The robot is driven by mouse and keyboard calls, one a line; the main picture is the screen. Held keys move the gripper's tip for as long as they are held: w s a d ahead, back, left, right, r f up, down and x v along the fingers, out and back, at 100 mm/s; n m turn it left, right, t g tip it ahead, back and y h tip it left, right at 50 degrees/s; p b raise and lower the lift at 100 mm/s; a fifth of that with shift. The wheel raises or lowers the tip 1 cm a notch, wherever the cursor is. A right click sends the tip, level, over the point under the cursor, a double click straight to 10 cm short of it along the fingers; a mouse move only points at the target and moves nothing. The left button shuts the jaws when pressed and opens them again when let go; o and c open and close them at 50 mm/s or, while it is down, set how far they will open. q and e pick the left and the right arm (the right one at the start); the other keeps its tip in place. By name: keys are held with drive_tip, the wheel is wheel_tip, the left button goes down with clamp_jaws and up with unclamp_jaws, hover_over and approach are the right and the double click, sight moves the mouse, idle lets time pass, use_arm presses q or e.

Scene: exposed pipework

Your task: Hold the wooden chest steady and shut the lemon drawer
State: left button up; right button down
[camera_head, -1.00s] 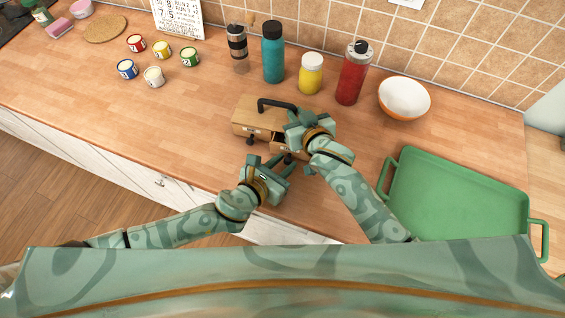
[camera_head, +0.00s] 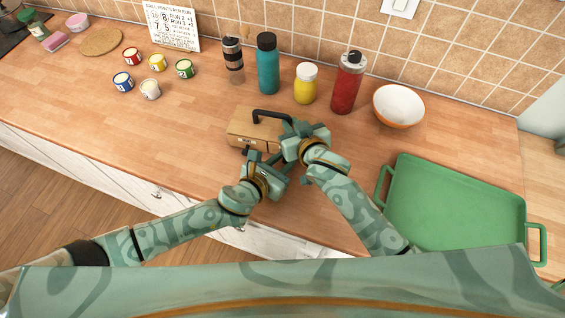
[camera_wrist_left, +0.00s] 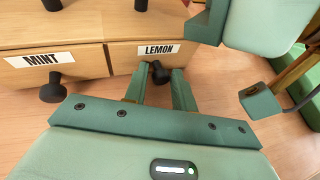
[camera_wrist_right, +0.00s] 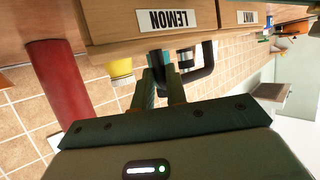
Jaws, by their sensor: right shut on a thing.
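The wooden chest (camera_head: 241,124) stands on the counter, its black handle (camera_head: 272,113) on top. In the left wrist view the lemon drawer (camera_wrist_left: 125,58) sits beside the mint drawer (camera_wrist_left: 80,62). Its front looks nearly level with the mint front; a small gap is hard to judge. My left gripper (camera_wrist_left: 160,80) is open, its fingers either side of the lemon drawer's dark knob (camera_wrist_left: 159,72). My right gripper (camera_head: 292,134) is shut on the chest's handle at its right end; the fingers partly hide the grip. The lemon label (camera_wrist_right: 176,19) appears upside down in the right wrist view.
Behind the chest stand a grinder (camera_head: 233,62), a teal bottle (camera_head: 268,68), a yellow jar (camera_head: 305,86) and a red bottle (camera_head: 346,86). A white bowl (camera_head: 399,105) and green tray (camera_head: 455,205) are to the right. Several small paint pots (camera_head: 150,89) stand left; counter between is clear.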

use_arm(q)
drive_tip(key=shift+s+a+r, duration=0.15)
drive_tip(key=shift+s+a, duration=0.1)
drive_tip(key=shift+s, duration=0.05)
use_arm(e)
drive_tip(key=shift+w, duration=0.1)
use_arm(q)
drive_tip(key=v, duration=1.1)
use_arm(e)
drive_tip(key=c, duration=1.3)
unclamp_jaws()
drive_tip(key=shift+c, duration=0.2)
